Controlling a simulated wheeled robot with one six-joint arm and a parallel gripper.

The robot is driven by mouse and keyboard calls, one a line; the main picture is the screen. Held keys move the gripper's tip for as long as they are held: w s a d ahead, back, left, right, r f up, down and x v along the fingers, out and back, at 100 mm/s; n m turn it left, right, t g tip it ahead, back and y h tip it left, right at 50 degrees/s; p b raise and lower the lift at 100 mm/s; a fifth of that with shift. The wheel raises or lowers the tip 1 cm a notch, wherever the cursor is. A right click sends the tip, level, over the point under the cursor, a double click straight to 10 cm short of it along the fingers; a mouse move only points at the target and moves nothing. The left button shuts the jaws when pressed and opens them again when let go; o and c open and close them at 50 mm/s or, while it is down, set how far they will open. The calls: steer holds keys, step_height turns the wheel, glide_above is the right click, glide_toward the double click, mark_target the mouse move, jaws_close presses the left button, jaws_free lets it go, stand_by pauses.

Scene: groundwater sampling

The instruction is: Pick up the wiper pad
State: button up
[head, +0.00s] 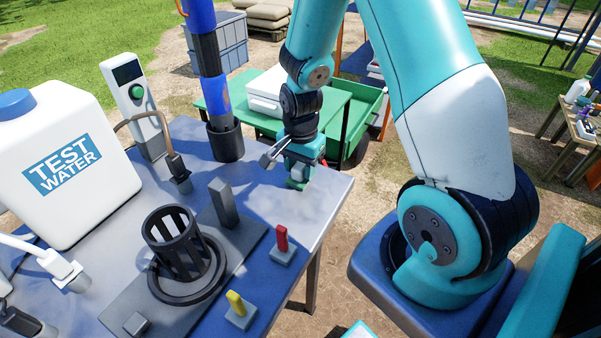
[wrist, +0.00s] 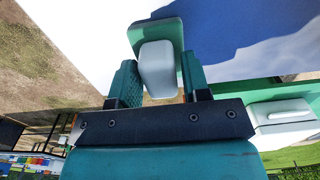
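The wiper pad has a flat green base (wrist: 150,32) and a pale grey block-shaped grip (wrist: 158,68). In the head view, the wiper pad (head: 297,184) is at the table's far right corner, low under my gripper and partly hidden by it. My gripper (head: 300,165) points down there. In the wrist view, my gripper (wrist: 159,80) has one finger on each side of the pale grip. A narrow gap shows beside the right finger, and the left finger is very close to the grip. The base appears to rest on the tabletop.
The grey table (head: 320,195) ends just right of the pad. A blue-and-black pipe (head: 222,110) stands in a dark holder to the left. A red-tabbed block (head: 282,245), a yellow-tabbed block (head: 238,307) and a slotted black basket (head: 182,245) stand nearer. A green cart (head: 345,112) is behind.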

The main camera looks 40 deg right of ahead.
mark_target(301, 164)
steer(key=c, duration=0.6)
step_height(301, 164, up, 20)
steer(key=shift+r, duration=0.1)
